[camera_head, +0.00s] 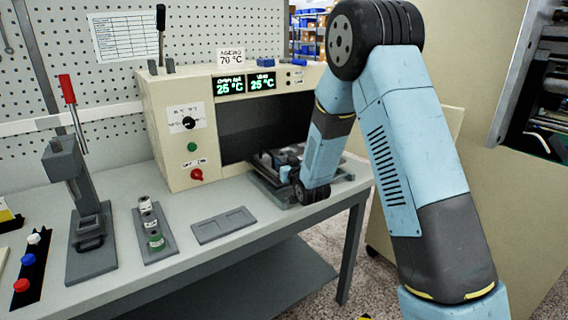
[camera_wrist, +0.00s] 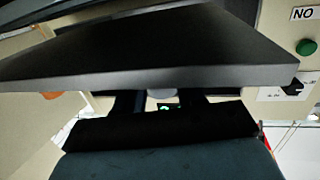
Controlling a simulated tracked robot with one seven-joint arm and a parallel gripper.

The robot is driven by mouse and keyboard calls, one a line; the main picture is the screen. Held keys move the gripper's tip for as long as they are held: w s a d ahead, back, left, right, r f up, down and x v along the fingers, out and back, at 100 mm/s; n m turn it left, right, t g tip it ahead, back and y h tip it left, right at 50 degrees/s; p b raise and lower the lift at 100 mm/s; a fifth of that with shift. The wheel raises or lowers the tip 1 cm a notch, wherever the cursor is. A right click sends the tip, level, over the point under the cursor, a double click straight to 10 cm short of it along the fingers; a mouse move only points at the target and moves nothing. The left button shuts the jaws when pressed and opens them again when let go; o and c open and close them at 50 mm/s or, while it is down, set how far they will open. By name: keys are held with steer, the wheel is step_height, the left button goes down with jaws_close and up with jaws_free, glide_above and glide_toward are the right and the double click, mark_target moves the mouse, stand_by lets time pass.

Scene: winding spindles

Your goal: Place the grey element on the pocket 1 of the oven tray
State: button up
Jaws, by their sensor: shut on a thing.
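My gripper (camera_wrist: 160,103) shows in the wrist view as two dark fingers, with their tips hidden behind a broad dark grey slab (camera_wrist: 150,50). The slab fills much of that view and lies across the fingers; I take it to be the grey element, though its full shape is cut off. A small pale piece also shows between the fingers. The oven tray (camera_head: 262,181) lies there, partly covered by my arm. I cannot make out pocket 1.
The cream oven (camera_head: 168,125) stands behind, its opening dark. To the left on the bench are a flat grey plate (camera_head: 222,225) with shallow recesses, a rack of small cylinders (camera_head: 150,225) and a lever press (camera_head: 88,225). The bench front between plate and tray is clear.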

steer(key=o, duration=1)
steer(key=shift+o, duration=0.2)
steer(key=shift+s, duration=0.1)
steer(key=f+v, duration=0.1)
steer(key=v, duration=1.1)
steer(key=s+d+r+m+g+h, duration=0.1)
steer(key=s+d+r+g+h, duration=0.2)
steer(key=d+r, duration=0.35)
steer(key=s+d+r+m+g+h, duration=0.2)
steer(key=s+d+r, duration=0.4)
steer(key=r, duration=0.1)
steer(key=s+d+r+g+h, duration=0.1)
steer(key=s+d+r+g, duration=0.1)
steer(key=s, duration=1)
steer(key=s+d+r+m+g, duration=0.1)
steer(key=s+d+r+g, duration=0.2)
steer(key=s, duration=1)
steer(key=shift+d+m+h, duration=0.3)
steer(key=shift+d+h, duration=0.1)
steer(key=shift+d, duration=0.2)
steer(key=shift+r, duration=0.15)
